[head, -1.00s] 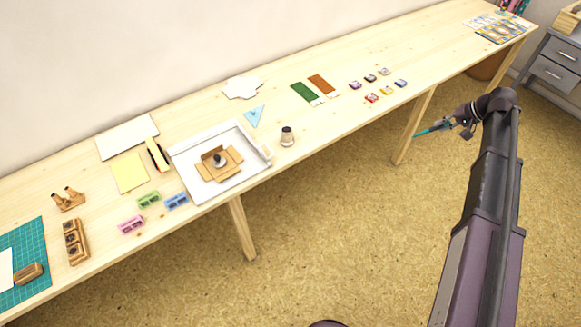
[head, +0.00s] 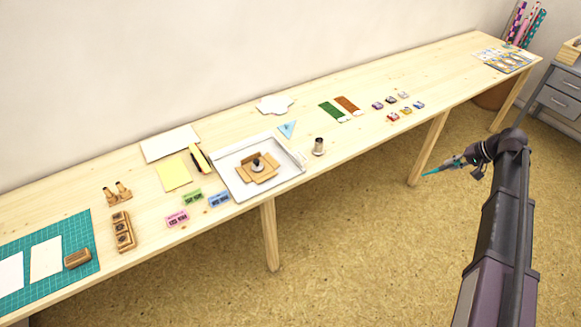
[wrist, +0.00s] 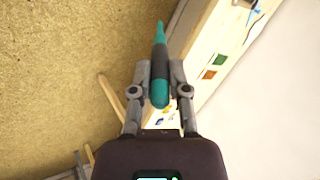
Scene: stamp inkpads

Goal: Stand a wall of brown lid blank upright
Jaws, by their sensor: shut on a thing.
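The brown lid blank (head: 270,175) lies in a shallow white tray (head: 231,184) on the long table. Its flaps spread outward; the view is too small to tell how far any wall is folded up. A small dark-topped weight or stamp (head: 257,165) sits at its middle. My gripper (head: 462,162) is out over the floor to the right, in front of the table and well away from the blank. The blank cannot be made out in the wrist view.
A wooden block holder (head: 122,232) and a teal cutting mat (head: 75,228) are farther left. Table legs rise below the front edge.

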